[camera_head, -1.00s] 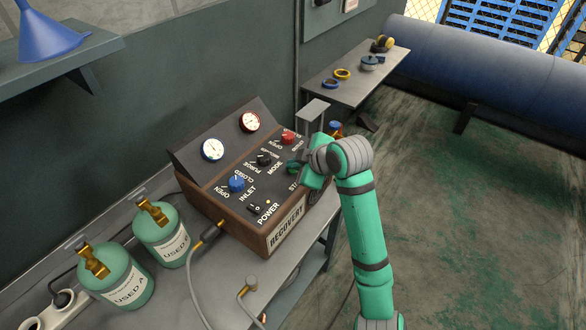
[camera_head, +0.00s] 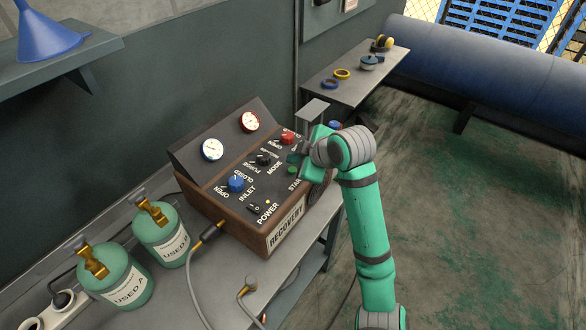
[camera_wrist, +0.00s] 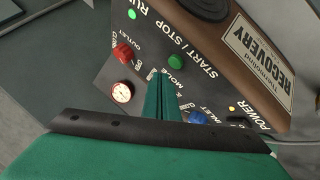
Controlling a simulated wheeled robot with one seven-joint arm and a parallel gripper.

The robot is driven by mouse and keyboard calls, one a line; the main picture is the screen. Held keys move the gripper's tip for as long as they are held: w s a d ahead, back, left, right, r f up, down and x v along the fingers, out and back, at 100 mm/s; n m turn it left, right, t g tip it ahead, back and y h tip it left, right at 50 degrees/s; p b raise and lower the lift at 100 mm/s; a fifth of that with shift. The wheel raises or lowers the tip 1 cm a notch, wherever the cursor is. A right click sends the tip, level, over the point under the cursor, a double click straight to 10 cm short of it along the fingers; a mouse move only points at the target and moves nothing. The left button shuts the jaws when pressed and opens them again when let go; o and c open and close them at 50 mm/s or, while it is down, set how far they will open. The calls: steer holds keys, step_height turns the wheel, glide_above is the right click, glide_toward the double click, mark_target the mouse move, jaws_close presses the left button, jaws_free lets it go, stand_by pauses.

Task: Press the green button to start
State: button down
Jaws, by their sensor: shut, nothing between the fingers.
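The green button (camera_head: 293,171) sits on the top panel of the recovery machine (camera_head: 245,225), above its START label. In the wrist view the green button (camera_wrist: 175,61), marked START / STOP, is uncovered, just beyond my fingertips. My gripper (camera_head: 297,153) is shut and empty over the panel, apart from the button in the picture. In the wrist view my gripper's fingers (camera_wrist: 161,76) are together and hide part of the MODE area. A bright green light (camera_wrist: 132,14) glows beside the RUN label.
The panel also has a red outlet knob (camera_head: 288,138), a blue inlet knob (camera_head: 236,184), a black mode knob (camera_head: 264,159) and two gauges. A small amber light (camera_head: 267,201) glows by POWER. Two green tanks (camera_head: 160,232) stand left of the machine. The floor at right is clear.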

mark_target(295, 173)
step_height(295, 173, up, 5)
steer(key=shift+d+f, duration=0.1)
stand_by(0.4)
stand_by(0.4)
